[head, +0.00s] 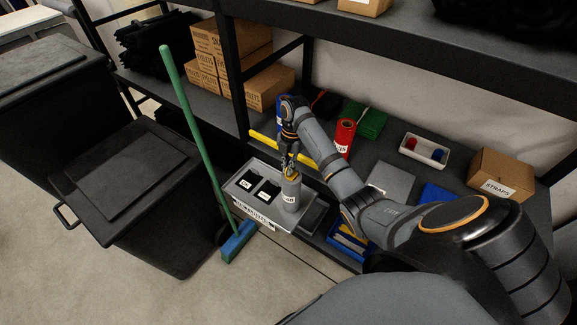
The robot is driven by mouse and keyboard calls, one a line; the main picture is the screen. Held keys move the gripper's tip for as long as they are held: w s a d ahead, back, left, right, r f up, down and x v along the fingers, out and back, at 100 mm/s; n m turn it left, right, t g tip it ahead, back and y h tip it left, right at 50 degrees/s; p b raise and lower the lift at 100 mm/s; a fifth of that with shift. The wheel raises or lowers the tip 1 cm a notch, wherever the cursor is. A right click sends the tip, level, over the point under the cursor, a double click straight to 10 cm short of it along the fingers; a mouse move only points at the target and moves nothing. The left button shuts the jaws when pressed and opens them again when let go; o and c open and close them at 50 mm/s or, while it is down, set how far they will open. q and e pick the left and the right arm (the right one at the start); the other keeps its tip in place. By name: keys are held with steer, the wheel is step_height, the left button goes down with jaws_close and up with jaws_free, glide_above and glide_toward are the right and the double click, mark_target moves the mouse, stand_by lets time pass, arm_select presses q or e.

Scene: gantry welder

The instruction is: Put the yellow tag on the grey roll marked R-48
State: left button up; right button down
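A grey roll (291,193) stands upright at the right end of a grey tray (240,205). It has a pale label whose writing is too small to read surely. My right gripper (291,168) points down just above the top of the roll. A small yellow piece (293,177), which looks like the yellow tag, shows at the fingertips and at the roll's top. I cannot tell whether the fingers grip it or whether it touches the roll. My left gripper is out of view.
Two black labelled pieces (257,189) lie in the tray beside the roll. A red roll (344,136), a yellow bar (268,143), a white bin (425,151) and a STRAPS box (502,174) are on the shelf. A green-handled broom (192,125) leans left of the tray, near black bins (135,190).

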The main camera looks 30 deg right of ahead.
steer(key=shift+f, duration=0.1)
steer(key=c, duration=1.5)
jaws_free()
steer(key=r, duration=0.3)
steer(key=r+b, duration=0.1)
steer(key=shift+w+d+r, duration=0.2)
steer(key=shift+d+r, duration=0.05)
steer(key=shift+d, duration=0.1)
steer(key=r+p, duration=0.4)
steer(key=r, duration=0.1)
steer(key=d+r+p, duration=0.1)
steer(key=r+p, duration=0.1)
steer(key=shift+w+r+p, duration=0.1)
steer(key=shift+r+p, duration=0.25)
